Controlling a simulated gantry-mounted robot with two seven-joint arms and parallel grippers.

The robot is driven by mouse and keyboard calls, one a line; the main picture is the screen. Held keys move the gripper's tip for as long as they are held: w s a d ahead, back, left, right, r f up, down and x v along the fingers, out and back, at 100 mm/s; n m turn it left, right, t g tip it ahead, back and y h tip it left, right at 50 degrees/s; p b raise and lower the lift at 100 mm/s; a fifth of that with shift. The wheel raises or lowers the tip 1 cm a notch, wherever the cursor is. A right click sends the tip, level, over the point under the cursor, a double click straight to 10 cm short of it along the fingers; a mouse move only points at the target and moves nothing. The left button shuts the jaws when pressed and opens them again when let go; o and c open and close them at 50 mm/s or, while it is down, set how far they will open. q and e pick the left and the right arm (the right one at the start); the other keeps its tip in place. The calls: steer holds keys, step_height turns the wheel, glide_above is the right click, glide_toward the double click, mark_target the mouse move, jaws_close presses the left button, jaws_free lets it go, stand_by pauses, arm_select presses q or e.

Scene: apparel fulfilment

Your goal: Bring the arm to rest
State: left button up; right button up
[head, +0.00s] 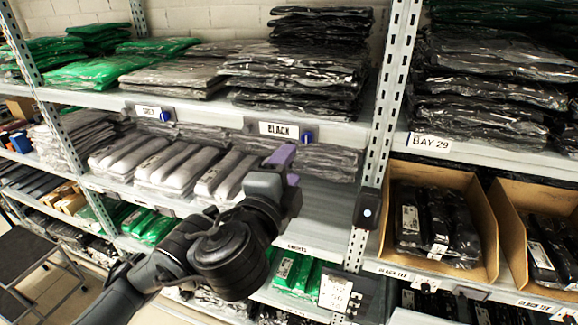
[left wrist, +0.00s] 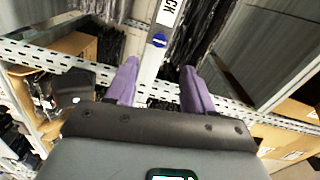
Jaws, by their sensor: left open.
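My left arm (head: 225,255) comes in from the lower left of the head view and reaches up to the shelves. Its gripper (head: 287,158) has purple fingers and is in front of the shelf edge under the BLACK label. In the left wrist view the gripper (left wrist: 160,68) has its two purple fingers spread apart with nothing between them. Beyond them a pale shelf edge with part of the BLACK label (left wrist: 169,8) and a blue round button (left wrist: 159,40) shows. The right gripper is not in view.
Bagged black garments (head: 300,62) and green bags (head: 105,70) fill the upper shelf. Grey bundles (head: 170,165) lie on the shelf below, with a bare stretch (head: 325,205) to their right. A perforated post (head: 385,120) and cardboard bins (head: 485,215) stand right of the gripper.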

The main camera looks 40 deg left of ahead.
arm_select(q)
steer(key=s+d+f+g+h, duration=0.1)
steer(key=d+f+g+h, duration=0.15)
steer(key=f, duration=0.95)
steer(key=s+d+f+g+h, duration=0.1)
steer(key=s+d+f+g, duration=0.15)
steer(key=f, duration=1.05)
steer(key=s+d+f+n+g+h, duration=0.2)
steer(key=s+d+f+n+g, duration=0.15)
steer(key=s+f, duration=0.65)
steer(key=s+d+f+n+g+h, duration=0.2)
steer(key=s+f+n+g, duration=0.4)
steer(key=f, duration=0.5)
step_height(320, 180, up, 30)
steer(key=a+t+p, duration=0.1)
steer(key=p, duration=2.8)
steer(key=shift+t+p, duration=0.35)
steer(key=shift+p, duration=0.05)
